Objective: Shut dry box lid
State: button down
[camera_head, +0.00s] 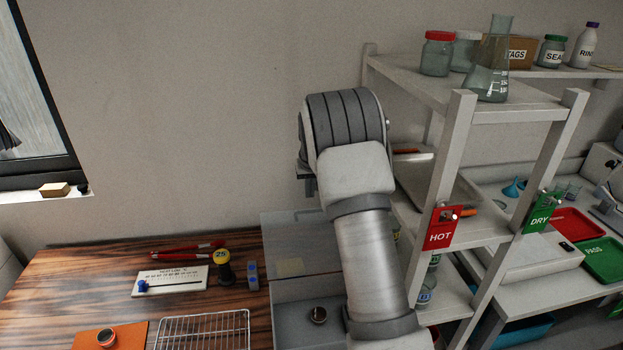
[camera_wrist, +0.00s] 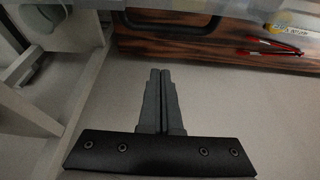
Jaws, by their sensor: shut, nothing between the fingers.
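The dry box (camera_head: 284,316) stands at the right end of the wooden table, partly hidden behind my arm. Its clear lid (camera_head: 285,238) stands raised at the back of the box, open. A small dark round item (camera_head: 318,315) lies inside the box. In the wrist view my gripper (camera_wrist: 161,72) has its two fingers together, with nothing between them. It points towards the pale wall, and the table edge shows at the top of that picture. In the head view the fingers are mostly hidden behind my own wrist, above and behind the box.
A shelf rack (camera_head: 454,150) with a red HOT tag (camera_head: 441,229) stands close on the right. A glass flask (camera_head: 494,62) stands on its top shelf. Left of the box are a wire rack (camera_head: 203,325), a yellow-topped container (camera_head: 223,264) and red tongs (camera_head: 190,250).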

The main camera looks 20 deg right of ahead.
jog(key=shift+s+a+f+p, duration=0.1)
jog(key=shift+s+f, duration=0.15)
jog(key=shift+s, duration=0.3)
jog(key=shift+s+a+f+p, duration=0.15)
jog(key=shift+s+f, duration=0.1)
jog(key=shift+s, duration=0.35)
jog(key=shift+s+a+f+p, duration=0.1)
jog(key=shift+s+f, duration=0.15)
jog(key=shift+s, duration=0.3)
jog(key=shift+s+b, duration=0.1)
jog(key=shift+b, duration=0.3)
jog(key=shift+s+a+r, duration=0.1)
jog(key=shift+s+r, duration=0.05)
jog(key=shift+s, duration=0.2)
jog(key=shift+b, duration=0.35)
